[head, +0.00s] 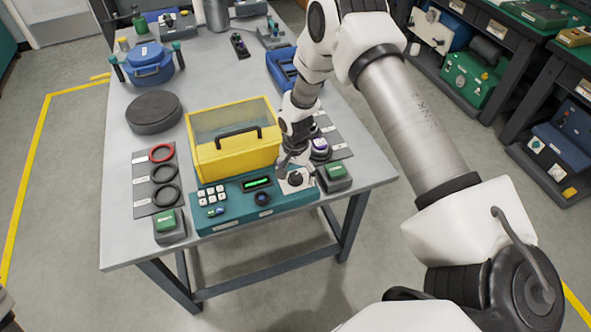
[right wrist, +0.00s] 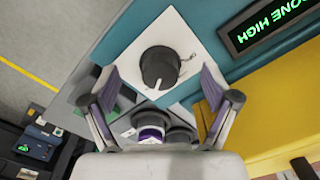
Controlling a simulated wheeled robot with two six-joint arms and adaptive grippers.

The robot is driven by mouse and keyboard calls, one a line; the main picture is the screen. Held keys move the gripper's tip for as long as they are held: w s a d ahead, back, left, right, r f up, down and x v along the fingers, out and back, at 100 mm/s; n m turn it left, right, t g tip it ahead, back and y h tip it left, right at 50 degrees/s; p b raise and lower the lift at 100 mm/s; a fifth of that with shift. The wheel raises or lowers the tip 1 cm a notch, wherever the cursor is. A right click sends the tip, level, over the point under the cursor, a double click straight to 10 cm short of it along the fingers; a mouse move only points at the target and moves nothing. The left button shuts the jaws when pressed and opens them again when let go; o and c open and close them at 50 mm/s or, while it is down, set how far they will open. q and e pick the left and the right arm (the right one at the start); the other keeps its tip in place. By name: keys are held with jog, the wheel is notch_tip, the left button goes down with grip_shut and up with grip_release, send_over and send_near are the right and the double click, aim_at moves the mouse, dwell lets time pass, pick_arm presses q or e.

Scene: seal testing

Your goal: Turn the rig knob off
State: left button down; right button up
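The rig (head: 225,216) is a teal panel at the table's front edge, with a lit green display (head: 257,183). Its black knob (right wrist: 159,68) sits on a white square plate (right wrist: 185,45) at the panel's right end. A white line on the knob points toward the bottom of the right wrist view; a short mark is on the plate. My right gripper (head: 292,168) is over the plate, pointing down. In the right wrist view its fingers (right wrist: 160,69) are spread wide, one each side of the knob, with gaps. Finger height against the knob is unclear. My left gripper is out of view.
A yellow box (head: 210,165) with a clear lid stands right behind the panel. Small green-topped boxes (head: 335,177) (head: 168,225) flank the panel. Sealing rings (head: 164,173) lie on a left tray. The display's visible text reads "ONE HIGH" (right wrist: 268,24).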

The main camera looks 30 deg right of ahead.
jog(key=c, duration=1.3)
jog(key=shift+o, duration=0.2)
jog(key=n+b, duration=0.1)
jog(key=n, duration=0.3)
jog(key=shift+f+b, duration=0.2)
jog(key=shift+b, duration=0.1)
jog(key=n+b, duration=0.1)
jog(key=n, duration=0.3)
jog(key=shift+n, duration=0.4)
jog(key=n+b, duration=0.1)
jog(key=n, duration=0.6)
jog(key=shift+r, duration=0.2)
jog(key=o, duration=1.5)
